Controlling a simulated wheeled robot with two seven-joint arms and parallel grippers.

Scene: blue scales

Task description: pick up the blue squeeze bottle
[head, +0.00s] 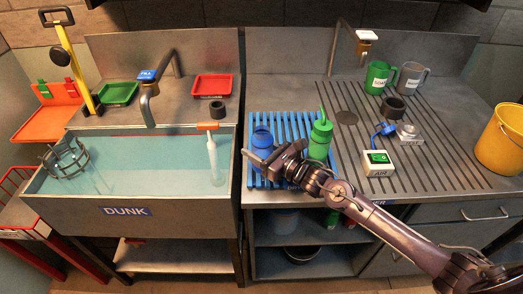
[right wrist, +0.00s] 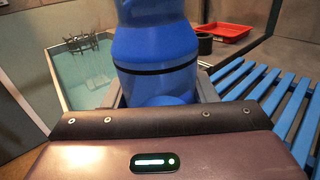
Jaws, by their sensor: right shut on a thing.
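The blue squeeze bottle (head: 262,138) is upright at the left edge of the blue slatted rack (head: 292,120), next to the sink. My right gripper (head: 263,160) reaches in from the right and is shut on the bottle. In the right wrist view the bottle (right wrist: 155,65), with a dark band around it, stands between the two fingers. Its lower part is hidden by the gripper, so I cannot tell if it touches the rack. My left gripper is not in view.
A green squeeze bottle (head: 320,138) stands on the rack, just right of my right gripper. The water-filled sink (head: 135,165) is to the left.

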